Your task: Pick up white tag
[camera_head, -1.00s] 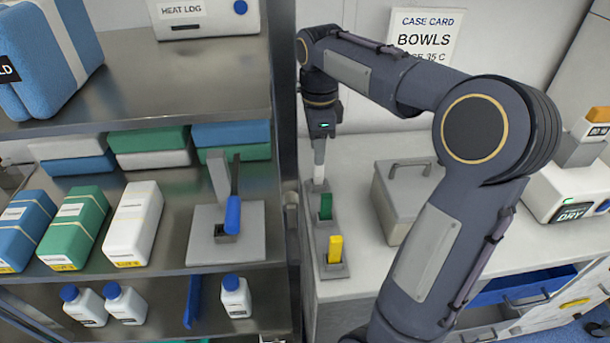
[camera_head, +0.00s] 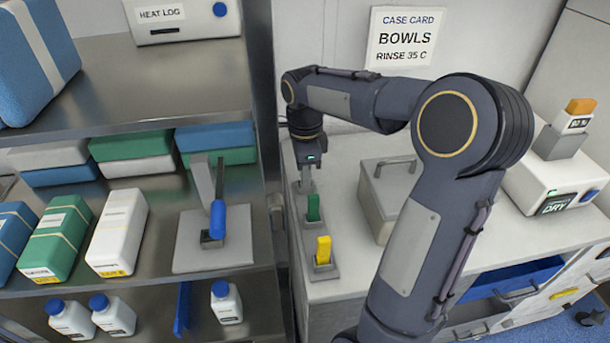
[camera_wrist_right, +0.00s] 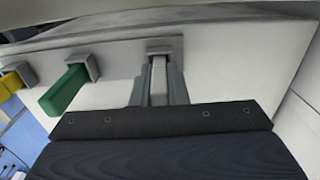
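The white tag (camera_wrist_right: 158,82) stands in a grey holder (camera_wrist_right: 164,46), the rearmost of a row on the counter. My right gripper (camera_wrist_right: 159,92) points down at it, with one finger on each side of the tag in the right wrist view. I cannot tell whether the fingers press on it or leave thin gaps. In the head view the right gripper (camera_head: 306,178) covers most of the tag. The green tag (camera_head: 313,208) and yellow tag (camera_head: 323,250) stand in their own holders nearer the front. My left gripper is not in view.
A grey lidded box (camera_head: 388,200) stands right of the holders. A metal shelf (camera_head: 160,90) with packs and bottles is close on the left. A white device (camera_head: 560,190) sits at the right, above a blue open drawer (camera_head: 510,282).

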